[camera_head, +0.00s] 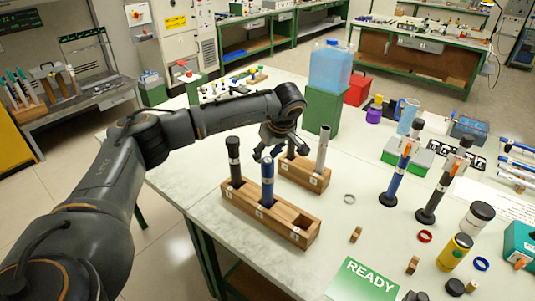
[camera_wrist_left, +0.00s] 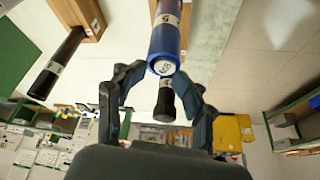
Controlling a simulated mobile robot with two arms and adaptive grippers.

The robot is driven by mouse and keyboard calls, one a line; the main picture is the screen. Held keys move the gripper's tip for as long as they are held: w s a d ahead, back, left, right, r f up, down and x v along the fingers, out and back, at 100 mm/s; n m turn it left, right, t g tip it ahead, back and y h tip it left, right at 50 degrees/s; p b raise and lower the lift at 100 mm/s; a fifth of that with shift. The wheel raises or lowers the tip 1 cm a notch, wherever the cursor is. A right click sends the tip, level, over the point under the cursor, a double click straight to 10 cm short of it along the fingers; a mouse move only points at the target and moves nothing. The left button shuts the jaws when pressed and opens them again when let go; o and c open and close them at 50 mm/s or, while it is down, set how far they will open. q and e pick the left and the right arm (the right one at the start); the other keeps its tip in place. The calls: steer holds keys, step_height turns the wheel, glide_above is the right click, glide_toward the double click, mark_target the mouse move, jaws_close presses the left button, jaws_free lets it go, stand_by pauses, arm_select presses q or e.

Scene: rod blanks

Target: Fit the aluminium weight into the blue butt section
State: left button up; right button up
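The blue butt section (camera_head: 267,188) stands upright in the front wooden rack (camera_head: 300,232). In the left wrist view the blue tube (camera_wrist_left: 165,38) shows upside down, with a blue rim and a pale, marked disc (camera_wrist_left: 163,67) in its end. I cannot tell whether that disc is the aluminium weight, and I see no other certain aluminium weight. My left gripper (camera_head: 264,154) is open, close to the tube's top. In the wrist view its fingers (camera_wrist_left: 157,108) spread to either side of that end, with nothing held. My right gripper is out of view.
A black tube (camera_head: 234,160) shares the front rack. A rear rack (camera_head: 300,176) holds a silver tube (camera_head: 322,148) and a dark one. A silver ring (camera_head: 349,198), small cylinders, jars and rods on stands (camera_head: 392,180) lie to the right. A READY mat (camera_head: 362,281) is in front.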

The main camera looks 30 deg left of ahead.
arm_select(q)
steer(key=shift+d+r, duration=0.15)
steer(key=shift+r, duration=0.45)
steer(key=b+v, duration=0.3)
steer(key=v, duration=0.8)
steer(key=shift+r, duration=0.35)
